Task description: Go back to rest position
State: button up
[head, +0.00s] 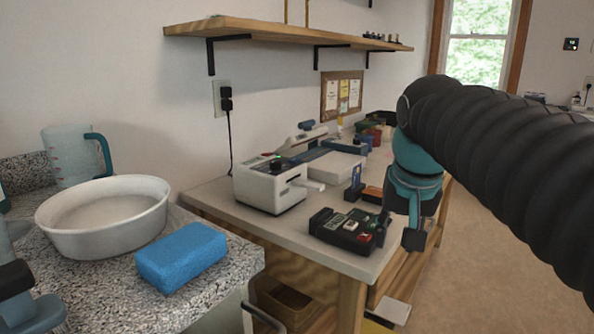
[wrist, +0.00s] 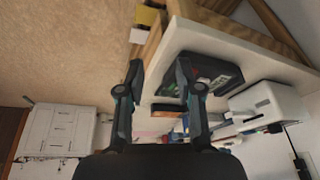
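My gripper (wrist: 159,76) is open and empty in the wrist view, with a clear gap between its two fingers. In the head view my black ribbed arm reaches in from the right, and the gripper (head: 414,238) points down by the workbench's right edge. The workbench (head: 300,237) has a pale top and wooden legs. A dark device with small buttons (head: 348,229) lies on it just left of the gripper; it also shows beside the right finger in the wrist view (wrist: 222,76). I cannot tell how far the fingers are from it.
A white machine (head: 268,188) stands behind the device. A granite counter (head: 215,282) at left holds a white bowl (head: 103,218), a blue sponge (head: 181,257) and a measuring jug (head: 72,158). A wooden shelf (head: 270,35) hangs above. The floor (head: 490,250) at right looks clear.

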jog(key=s+f+n+t, duration=0.1)
jog(key=s+f+n, duration=0.1)
jog(key=s+f, duration=1.1)
notch_tip(320, 180, down, 3)
jog(key=shift+f+n+t, duration=0.1)
jog(key=shift+n+t, duration=0.2)
jog(key=shift+n, duration=0.1)
